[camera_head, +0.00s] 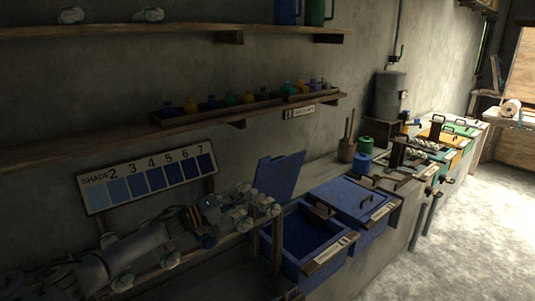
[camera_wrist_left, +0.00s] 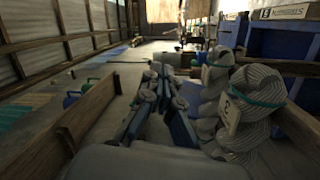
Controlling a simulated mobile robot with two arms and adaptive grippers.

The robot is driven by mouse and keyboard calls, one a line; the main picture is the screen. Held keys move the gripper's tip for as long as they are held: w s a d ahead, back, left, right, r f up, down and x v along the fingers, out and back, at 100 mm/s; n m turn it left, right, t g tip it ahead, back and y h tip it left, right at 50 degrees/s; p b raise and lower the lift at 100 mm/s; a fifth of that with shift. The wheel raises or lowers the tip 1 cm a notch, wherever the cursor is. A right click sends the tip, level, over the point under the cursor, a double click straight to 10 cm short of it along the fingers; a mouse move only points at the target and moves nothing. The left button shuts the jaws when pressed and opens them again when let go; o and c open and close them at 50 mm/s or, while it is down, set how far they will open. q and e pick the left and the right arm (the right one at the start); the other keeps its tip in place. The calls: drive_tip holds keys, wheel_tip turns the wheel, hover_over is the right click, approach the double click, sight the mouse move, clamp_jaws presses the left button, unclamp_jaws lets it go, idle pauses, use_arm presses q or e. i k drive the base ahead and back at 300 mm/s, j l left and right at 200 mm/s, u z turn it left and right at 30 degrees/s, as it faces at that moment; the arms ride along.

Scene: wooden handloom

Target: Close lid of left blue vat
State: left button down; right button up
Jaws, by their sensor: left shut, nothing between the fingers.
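The left blue vat (camera_head: 303,255) stands open in the head view, with dark blue inside. Its blue lid (camera_head: 279,175) is raised, leaning near upright at the vat's back edge, close to the wall. My left gripper (camera_head: 270,206) is to the left of the vat, at about its rim height and just below and left of the raised lid. Its fingers are together with nothing between them. In the left wrist view the gripper's fingers (camera_wrist_left: 157,72) point away from the camera. I cannot tell whether the gripper touches the lid. My right gripper is out of view.
A second blue vat with a shut lid (camera_head: 354,197) adjoins on the right. A shade board (camera_head: 150,182) hangs behind my left arm, and a bottle shelf (camera_head: 215,120) is above. Banded skeins (camera_wrist_left: 250,100) stand close right of the gripper in the left wrist view. The right floor is clear.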

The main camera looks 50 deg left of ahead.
sight(276, 178)
drive_tip(key=i+j, duration=0.2)
drive_tip(key=j, duration=0.15)
drive_tip(key=i+j, duration=0.2)
drive_tip(key=j, duration=0.15)
drive_tip(key=i+j, duration=0.2)
drive_tip(key=j, duration=0.15)
drive_tip(key=i+j, duration=0.2)
drive_tip(key=j, duration=0.15)
